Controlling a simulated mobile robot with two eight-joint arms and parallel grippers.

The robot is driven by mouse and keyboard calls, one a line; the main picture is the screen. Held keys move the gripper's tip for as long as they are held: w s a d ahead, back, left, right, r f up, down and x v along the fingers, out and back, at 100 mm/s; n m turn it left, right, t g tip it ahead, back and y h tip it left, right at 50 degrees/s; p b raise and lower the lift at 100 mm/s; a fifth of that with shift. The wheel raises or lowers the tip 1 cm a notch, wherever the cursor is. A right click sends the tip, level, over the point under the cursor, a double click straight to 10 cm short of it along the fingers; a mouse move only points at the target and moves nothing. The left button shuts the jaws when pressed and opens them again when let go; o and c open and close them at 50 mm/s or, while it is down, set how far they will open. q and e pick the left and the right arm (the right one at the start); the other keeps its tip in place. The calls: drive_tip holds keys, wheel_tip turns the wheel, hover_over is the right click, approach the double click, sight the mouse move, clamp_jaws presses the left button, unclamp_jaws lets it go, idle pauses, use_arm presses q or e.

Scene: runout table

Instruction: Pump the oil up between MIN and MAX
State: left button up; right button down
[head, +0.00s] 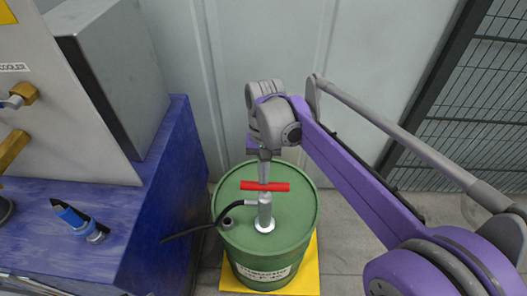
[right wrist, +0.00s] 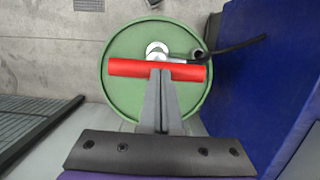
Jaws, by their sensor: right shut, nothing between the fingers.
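The hand pump (head: 265,212) stands upright on the green oil drum (head: 295,215). Its red handle bar (head: 275,187) lies crosswise at the top, low over the silver pump body. My right gripper (head: 263,181) is shut and empty, pointing down at the middle of the handle. In the right wrist view its fingertips (right wrist: 160,74) overlap the red handle (right wrist: 130,68); whether they touch it I cannot tell. A black hose (head: 205,230) runs from the pump to the left. No MIN or MAX marks can be read. My left gripper is not in view.
A blue machine base (head: 185,160) stands left of the drum, with a small blue-and-metal fitting (head: 75,218) on its top. The drum stands on a yellow pallet (head: 309,268). A dark mesh fence (head: 475,110) is at the right; a pale wall is behind.

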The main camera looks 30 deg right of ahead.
drive_tip(key=shift+r+p, duration=0.25)
drive_tip(key=shift+p, duration=0.15)
wheel_tip(320, 180, up, 13)
drive_tip(key=w+d+p, duration=0.1)
drive_tip(key=w+p, duration=0.1)
drive_tip(key=p, duration=0.1)
drive_tip(key=shift+w+d+r, duration=0.15)
drive_tip(key=shift+d, duration=0.05)
idle(0.7)
